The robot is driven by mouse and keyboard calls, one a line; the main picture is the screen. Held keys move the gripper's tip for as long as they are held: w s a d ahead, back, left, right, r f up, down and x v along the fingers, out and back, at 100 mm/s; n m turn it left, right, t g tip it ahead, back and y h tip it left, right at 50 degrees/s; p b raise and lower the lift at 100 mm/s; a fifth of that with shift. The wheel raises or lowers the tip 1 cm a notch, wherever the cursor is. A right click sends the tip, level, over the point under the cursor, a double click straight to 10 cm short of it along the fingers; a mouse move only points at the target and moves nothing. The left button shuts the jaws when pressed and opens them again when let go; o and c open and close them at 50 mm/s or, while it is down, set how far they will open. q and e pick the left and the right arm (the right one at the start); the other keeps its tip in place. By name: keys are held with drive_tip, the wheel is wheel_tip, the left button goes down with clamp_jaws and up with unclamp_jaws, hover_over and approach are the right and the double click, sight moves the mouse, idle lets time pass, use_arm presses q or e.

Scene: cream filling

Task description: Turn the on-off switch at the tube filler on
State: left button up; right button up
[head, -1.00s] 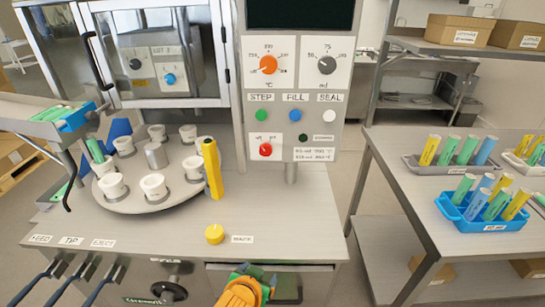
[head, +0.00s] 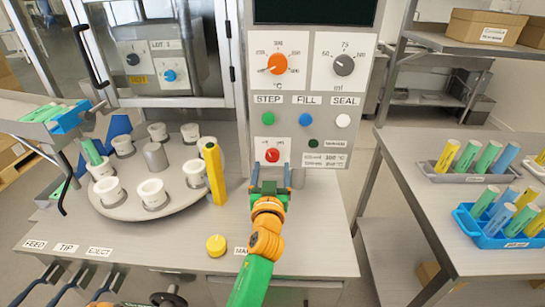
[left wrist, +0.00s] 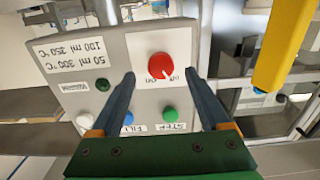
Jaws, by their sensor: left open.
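The on-off switch is a red round knob (head: 272,155) low on the left of the tube filler's grey control panel (head: 330,100). In the left wrist view, the red knob (left wrist: 161,66) appears upside down with small lettering beside it. My left gripper (head: 271,178) is open just in front of and below the knob. In the left wrist view, the fingertips of my left gripper (left wrist: 161,76) lie on either side of the knob with clear gaps. I cannot tell how far they are from the panel. My right gripper is not in view.
Green (head: 268,118), blue (head: 306,119) and white (head: 343,120) buttons sit above the switch. An upright yellow piece (head: 215,175) stands left of my gripper, beside the turntable (head: 125,205) of white cups. A yellow knob (head: 216,245) is on the worktop.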

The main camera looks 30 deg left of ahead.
sight(272, 157)
use_arm(q)
drive_tip(key=shift+r+x, duration=0.25)
drive_tip(key=shift+x, duration=0.95)
drive_tip(key=shift+w+a+f, duration=0.2)
drive_tip(key=shift+w+a, duration=0.25)
drive_tip(key=shift+w, duration=0.1)
drive_tip(key=shift+s, duration=0.1)
clamp_jaws()
drive_tip(key=m, duration=0.6)
drive_tip(key=shift+r, duration=0.1)
drive_tip(key=m+p, duration=0.1)
drive_tip(key=m, duration=0.4)
drive_tip(key=shift+m, duration=0.6)
